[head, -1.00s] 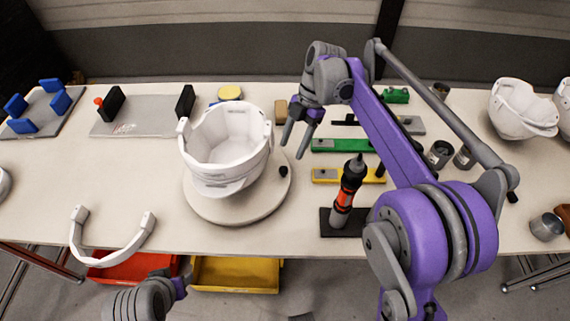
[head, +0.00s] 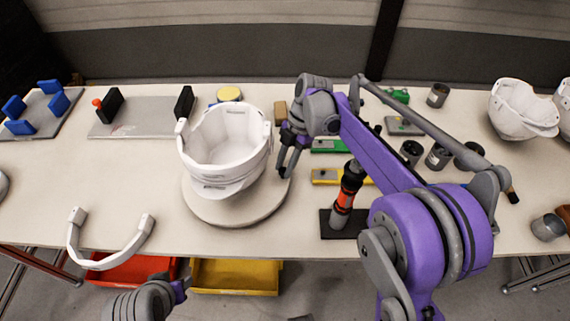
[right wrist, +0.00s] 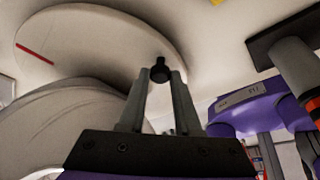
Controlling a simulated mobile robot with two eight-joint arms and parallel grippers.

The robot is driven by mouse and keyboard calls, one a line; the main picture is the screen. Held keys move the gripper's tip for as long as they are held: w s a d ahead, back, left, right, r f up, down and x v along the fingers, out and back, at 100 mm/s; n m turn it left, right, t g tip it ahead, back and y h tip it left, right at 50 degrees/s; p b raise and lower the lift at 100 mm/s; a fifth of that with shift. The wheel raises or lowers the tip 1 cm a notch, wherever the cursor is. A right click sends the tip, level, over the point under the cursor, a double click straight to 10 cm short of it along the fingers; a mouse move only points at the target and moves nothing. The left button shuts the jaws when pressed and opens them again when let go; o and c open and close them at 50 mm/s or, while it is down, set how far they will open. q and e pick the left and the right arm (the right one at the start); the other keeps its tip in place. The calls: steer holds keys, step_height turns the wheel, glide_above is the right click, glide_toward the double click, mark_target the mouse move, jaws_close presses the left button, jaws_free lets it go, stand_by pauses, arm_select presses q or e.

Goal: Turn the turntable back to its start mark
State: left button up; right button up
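The round beige turntable (head: 235,217) stands near the front edge of the table, with a white helmet shell (head: 222,160) on it. In the right wrist view, the turntable's underlit disc (right wrist: 100,35) shows a red mark line (right wrist: 35,52) and a black knob (right wrist: 160,68) near its rim. My right gripper (head: 284,170) is at the turntable's right rim, fingers pointing down. In the right wrist view its fingers (right wrist: 162,82) stand on both sides of the knob, apart; firm contact does not show.
A black-and-orange tool (head: 347,193) stands upright right of the turntable. Green (head: 328,146) and yellow (head: 326,177) blocks, dark cups (head: 438,157) and another helmet shell (head: 520,110) are to the right.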

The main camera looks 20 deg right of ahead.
jaws_close()
stand_by(1.0)
